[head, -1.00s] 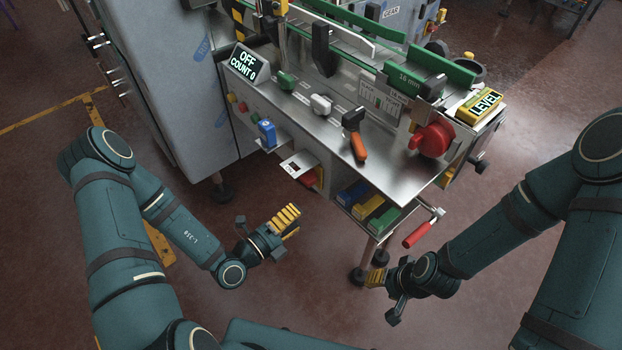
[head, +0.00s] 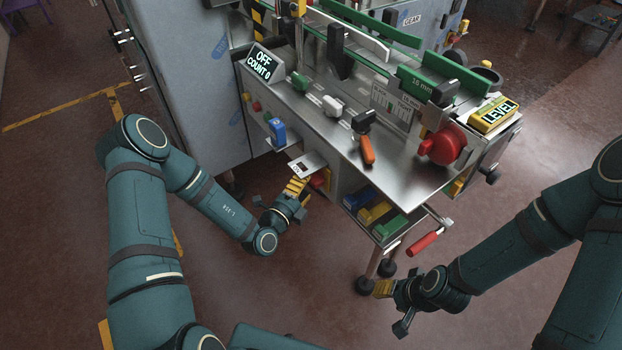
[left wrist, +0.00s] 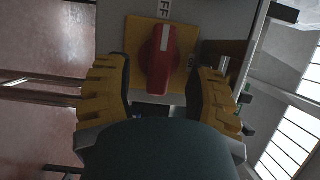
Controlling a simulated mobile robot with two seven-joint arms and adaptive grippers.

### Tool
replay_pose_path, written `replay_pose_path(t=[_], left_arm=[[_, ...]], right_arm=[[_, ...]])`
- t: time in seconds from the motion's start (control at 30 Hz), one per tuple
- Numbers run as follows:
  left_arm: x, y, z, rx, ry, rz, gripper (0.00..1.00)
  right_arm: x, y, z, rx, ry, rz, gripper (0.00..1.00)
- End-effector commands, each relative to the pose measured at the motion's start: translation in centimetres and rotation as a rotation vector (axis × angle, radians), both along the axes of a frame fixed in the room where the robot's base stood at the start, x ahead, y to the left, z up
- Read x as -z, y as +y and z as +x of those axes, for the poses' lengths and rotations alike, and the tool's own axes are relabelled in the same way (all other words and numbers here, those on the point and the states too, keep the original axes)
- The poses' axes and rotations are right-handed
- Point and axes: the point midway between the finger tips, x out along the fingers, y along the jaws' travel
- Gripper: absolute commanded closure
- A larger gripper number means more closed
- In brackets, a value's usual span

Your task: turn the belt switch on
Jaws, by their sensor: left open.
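In the left wrist view a red rotary switch (left wrist: 160,58) sits on a yellow plate (left wrist: 140,30). A white label ending in "FF" is at the top. The white stripe on the handle points toward that label. In the head view the red and yellow switch (head: 320,180) is low on the machine's front, partly hidden. My left gripper (head: 296,187) is close in front of it. Its open yellow fingers (left wrist: 160,80) stand either side of the handle, with no clear contact. My right gripper (head: 383,288) is low at the right; its opening cannot be made out.
The display (head: 263,64) reads OFF, COUNT 0. A white card (head: 307,164) on a ledge and a blue switch (head: 277,131) are close above the left gripper. Colored bins (head: 374,211) and a red-handled crank (head: 422,243) are to the right. Open floor lies in front.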

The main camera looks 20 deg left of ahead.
Motion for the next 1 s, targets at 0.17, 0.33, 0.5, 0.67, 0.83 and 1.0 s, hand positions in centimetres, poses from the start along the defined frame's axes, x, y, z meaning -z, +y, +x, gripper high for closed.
replay_pose_path(t=[0.17,0.33,0.5,0.67,0.83,1.0], left_arm=[[0.0,-0.7,2.4,0.002,-0.002,0.0,0.45],[0.0,-1.0,3.4,0.001,-0.001,0.001,0.45],[-0.1,-1.0,3.6,0.001,0.0,0.0,0.45],[-0.1,-1.0,3.6,0.001,0.0,0.0,0.5],[-0.1,-1.0,3.5,0.001,0.0,0.0,1.0],[-0.1,-1.0,3.5,0.001,-0.001,0.0,1.0]], right_arm=[[0.6,0.0,0.1,0.001,-0.003,0.0,0.53],[0.7,0.0,0.1,0.001,-0.004,0.0,0.53],[0.7,0.0,0.2,0.001,-0.004,0.0,0.53],[0.7,0.0,0.2,0.001,-0.004,0.0,0.53],[0.7,0.0,0.2,0.001,-0.004,0.0,0.53],[0.7,0.0,0.1,0.001,-0.004,0.0,0.53]])
